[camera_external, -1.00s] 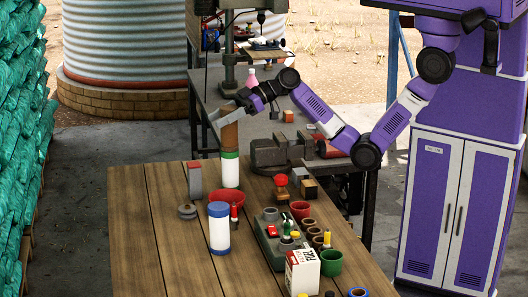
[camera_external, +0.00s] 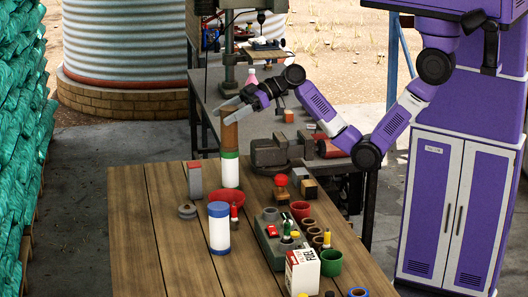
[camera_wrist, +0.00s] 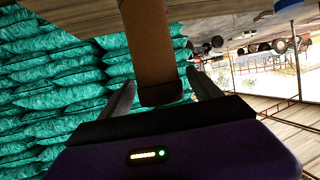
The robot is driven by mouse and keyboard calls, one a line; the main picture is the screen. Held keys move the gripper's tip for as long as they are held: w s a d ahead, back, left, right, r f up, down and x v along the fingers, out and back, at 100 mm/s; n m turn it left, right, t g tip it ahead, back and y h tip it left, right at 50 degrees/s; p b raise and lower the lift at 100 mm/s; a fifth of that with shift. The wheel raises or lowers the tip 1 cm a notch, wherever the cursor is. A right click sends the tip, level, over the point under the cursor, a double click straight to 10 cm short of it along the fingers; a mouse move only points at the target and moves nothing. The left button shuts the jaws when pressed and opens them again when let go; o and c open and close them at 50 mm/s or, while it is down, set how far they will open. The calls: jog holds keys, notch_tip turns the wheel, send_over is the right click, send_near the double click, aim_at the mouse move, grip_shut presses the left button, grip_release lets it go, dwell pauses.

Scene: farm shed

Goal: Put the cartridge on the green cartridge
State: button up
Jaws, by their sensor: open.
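The brown cartridge (camera_external: 230,134) stands upright on top of the green cartridge (camera_external: 230,171), a white cylinder with a green band at its top. The two look roughly in line and touching. My gripper (camera_external: 229,107) is open at the brown cartridge's upper end. In the wrist view the end of the brown cartridge (camera_wrist: 154,60) shows between the spread fingers, with gaps on both sides. A white cartridge with blue ends (camera_external: 219,230) stands nearer the camera on the wooden table. The green cartridge's foot is partly hidden by a red bowl.
The red bowl (camera_external: 227,198) sits close to the stack. A grey-and-red block (camera_external: 195,181) and grey discs (camera_external: 187,211) are to the left. A grey holder (camera_external: 267,246), cups and a white box (camera_external: 302,272) crowd the right. The table's left side (camera_external: 150,240) is clear.

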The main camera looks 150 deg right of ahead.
jog(key=b+v, duration=0.1)
jog(key=v, duration=0.9)
